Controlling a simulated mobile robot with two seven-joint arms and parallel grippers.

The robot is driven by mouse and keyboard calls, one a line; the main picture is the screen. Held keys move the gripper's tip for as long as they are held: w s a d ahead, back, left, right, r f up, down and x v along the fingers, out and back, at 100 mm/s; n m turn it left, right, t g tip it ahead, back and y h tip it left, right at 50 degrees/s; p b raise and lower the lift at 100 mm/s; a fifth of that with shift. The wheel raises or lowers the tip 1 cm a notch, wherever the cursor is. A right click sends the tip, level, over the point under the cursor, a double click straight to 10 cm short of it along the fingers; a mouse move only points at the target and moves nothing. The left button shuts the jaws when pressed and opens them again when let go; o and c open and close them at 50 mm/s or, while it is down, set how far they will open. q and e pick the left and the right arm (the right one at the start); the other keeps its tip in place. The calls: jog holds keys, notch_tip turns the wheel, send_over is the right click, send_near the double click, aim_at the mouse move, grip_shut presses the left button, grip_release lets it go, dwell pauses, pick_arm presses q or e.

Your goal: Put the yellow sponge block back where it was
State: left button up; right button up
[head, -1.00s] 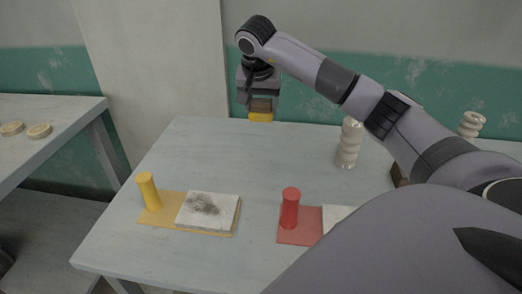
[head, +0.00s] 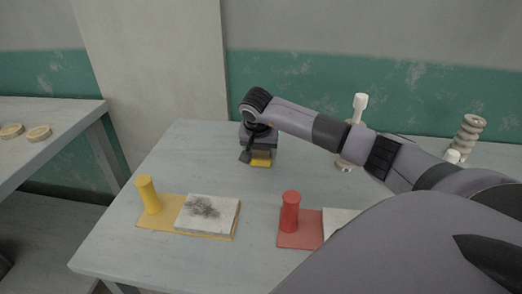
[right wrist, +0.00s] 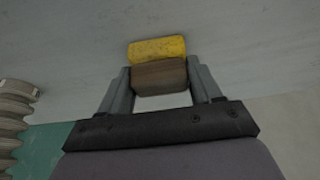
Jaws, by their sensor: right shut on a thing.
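The yellow sponge block (head: 261,160) has a brown wooden back and is in my right gripper (head: 259,150) over the far left part of the table. In the right wrist view, the fingers of the right gripper (right wrist: 163,82) clamp the brown back, and the yellow sponge (right wrist: 157,48) sticks out beyond the fingertips. I cannot tell whether the sponge touches the tabletop. My left gripper is not in view.
A yellow mat (head: 158,223) holds a yellow cylinder (head: 148,195) and a smudged white tile (head: 207,212). A red mat (head: 300,241) holds a red cylinder (head: 290,212) and a partly hidden white tile. A pale turned post (head: 359,108) stands behind my right arm.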

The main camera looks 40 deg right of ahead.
jog(key=o, duration=0.9)
jog(key=shift+f, duration=0.1)
jog(key=shift+o, duration=0.2)
jog(key=shift+r, duration=0.2)
jog(key=v, duration=1.2)
